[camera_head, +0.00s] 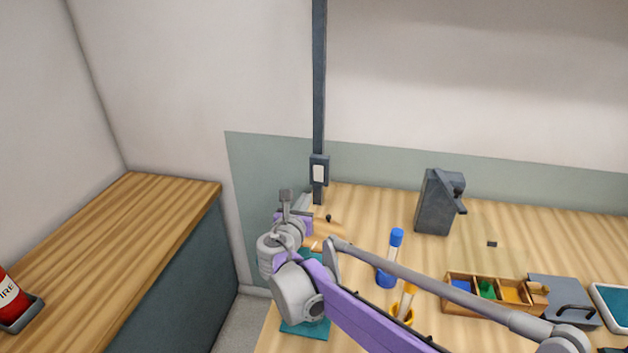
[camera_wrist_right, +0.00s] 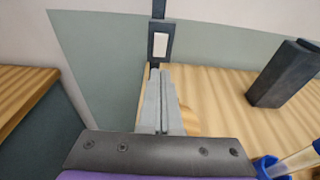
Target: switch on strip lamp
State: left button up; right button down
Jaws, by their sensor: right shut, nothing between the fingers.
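A white rocker switch (camera_head: 318,173) sits in a dark switch box on a dark vertical post (camera_head: 319,80) at the back left of the workbench. In the right wrist view the switch (camera_wrist_right: 160,45) is straight ahead, just beyond the fingertips. My right gripper (camera_head: 286,195) is shut and empty, just left of and below the switch in the head view. Its closed fingers (camera_wrist_right: 161,75) point at the switch box; I cannot tell whether they touch it. The strip lamp itself is not clearly in view. My left gripper is not in view.
A dark grey stand (camera_head: 437,203) is to the right of the post. Blue-capped (camera_head: 394,250) and orange rods in holders, a wooden sorting box (camera_head: 460,305) and a grey lidded box (camera_head: 565,292) stand in front. A side counter (camera_head: 150,240) is at left.

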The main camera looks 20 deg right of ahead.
send_near(318, 171)
jog(key=x, duration=0.5)
jog(key=shift+w+d+f, duration=0.15)
jog(key=shift+w+d+p, duration=0.3)
jog(key=shift+w, duration=0.15)
